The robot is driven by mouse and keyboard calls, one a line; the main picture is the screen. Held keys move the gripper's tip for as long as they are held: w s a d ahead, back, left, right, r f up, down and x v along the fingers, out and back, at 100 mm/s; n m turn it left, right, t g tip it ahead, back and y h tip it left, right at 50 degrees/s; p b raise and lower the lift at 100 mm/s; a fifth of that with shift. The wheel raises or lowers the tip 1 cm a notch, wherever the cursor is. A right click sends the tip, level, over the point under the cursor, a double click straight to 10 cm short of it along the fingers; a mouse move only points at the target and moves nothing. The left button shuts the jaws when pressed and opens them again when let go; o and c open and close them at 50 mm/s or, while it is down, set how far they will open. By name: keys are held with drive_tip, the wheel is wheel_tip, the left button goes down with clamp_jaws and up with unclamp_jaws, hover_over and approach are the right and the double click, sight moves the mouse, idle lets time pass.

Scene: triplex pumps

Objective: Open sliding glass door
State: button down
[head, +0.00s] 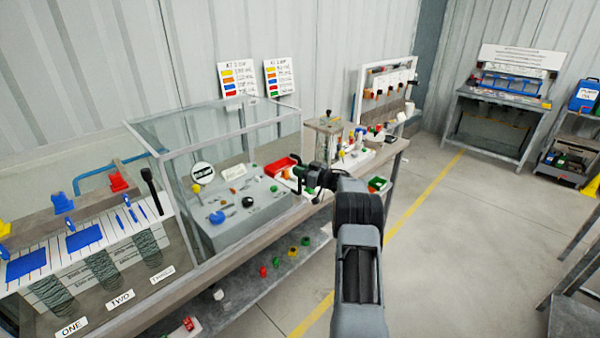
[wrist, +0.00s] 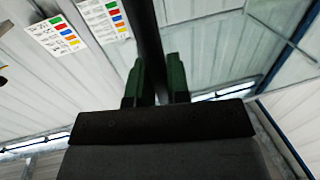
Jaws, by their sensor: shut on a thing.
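The glass case (head: 215,108) stands on the bench at left centre in the head view, with a metal frame and clear panes. A grey control box (head: 245,218) with knobs is inside it. My gripper (head: 302,175) is at the case's front right corner. In the wrist view its two green fingers (wrist: 156,75) are closed on a dark upright bar (wrist: 148,30), which looks like the door's handle or edge. The clear pane is hard to make out, so I cannot tell how far the door is open. My arm hides part of the bench behind.
A red bin (head: 280,167), a green-and-red bin (head: 378,184) and a small clear case (head: 323,138) stand near my gripper. A lower shelf (head: 235,285) holds small coloured parts. The floor (head: 455,220) at right is clear.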

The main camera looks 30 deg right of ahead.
drive_tip(key=shift+w+d, duration=0.25)
drive_tip(key=shift+d, duration=0.55)
drive_tip(key=shift+r, duration=0.1)
drive_tip(key=c, duration=1.1)
unclamp_jaws()
drive_tip(key=b+v, duration=0.3)
drive_tip(key=v, duration=1)
drive_tip(key=shift+s+d, duration=0.25)
drive_tip(key=shift+s, duration=0.1)
